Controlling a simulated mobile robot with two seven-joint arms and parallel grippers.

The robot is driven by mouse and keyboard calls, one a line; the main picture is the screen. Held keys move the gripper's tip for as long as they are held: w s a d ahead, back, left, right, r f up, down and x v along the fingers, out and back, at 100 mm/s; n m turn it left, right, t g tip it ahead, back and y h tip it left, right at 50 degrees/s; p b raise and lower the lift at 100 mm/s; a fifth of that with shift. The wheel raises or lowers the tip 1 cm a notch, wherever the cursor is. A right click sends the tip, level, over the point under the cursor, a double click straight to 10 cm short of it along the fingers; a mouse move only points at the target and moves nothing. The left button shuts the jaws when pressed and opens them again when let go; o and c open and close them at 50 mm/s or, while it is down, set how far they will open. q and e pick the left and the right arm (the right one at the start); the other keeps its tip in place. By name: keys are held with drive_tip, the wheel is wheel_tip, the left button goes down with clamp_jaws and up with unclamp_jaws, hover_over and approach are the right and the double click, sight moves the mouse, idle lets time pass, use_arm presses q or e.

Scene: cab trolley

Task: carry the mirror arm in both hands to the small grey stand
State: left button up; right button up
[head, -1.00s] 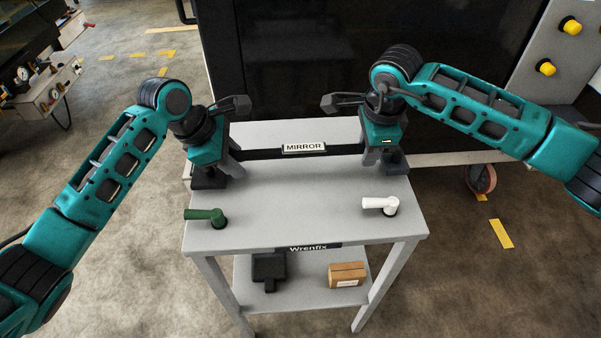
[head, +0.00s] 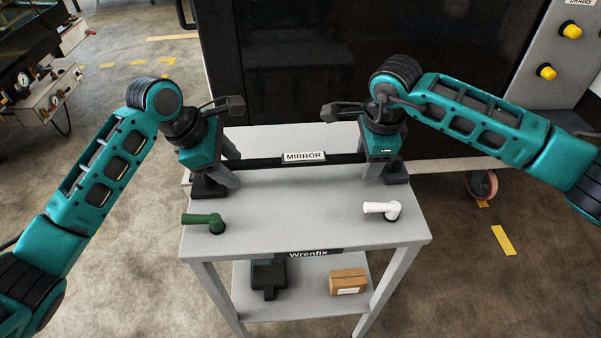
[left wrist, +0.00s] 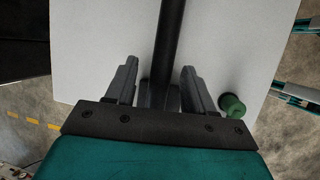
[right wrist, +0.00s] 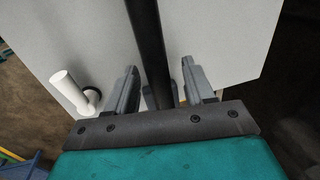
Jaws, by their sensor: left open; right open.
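In the left wrist view the bar (left wrist: 169,45) runs between the open fingers, with a gap on each side. In the right wrist view the bar (right wrist: 148,45) also passes between open fingers, nearer the left one. My grippers hide the bar's ends. I cannot make out a separate small grey stand.
A green handle (head: 205,220) and a white handle (head: 384,210) stand on the front of the trolley top (head: 295,215). A dark item (head: 268,275) and a brown box (head: 348,281) lie on the lower shelf.

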drive_tip(key=shift+r, duration=0.1)
use_arm(q)
drive_tip(key=v, duration=0.9)
drive_tip(key=shift+a+r, duration=0.15)
drive_tip(key=shift+r, duration=0.2)
use_arm(e)
wheel_tip(320, 180, up, 12)
drive_tip(key=s, duration=0.2)
drive_tip(key=shift+s, duration=0.2)
drive_tip(key=shift+f, duration=0.2)
use_arm(q)
drive_tip(key=shift+a, duration=0.1)
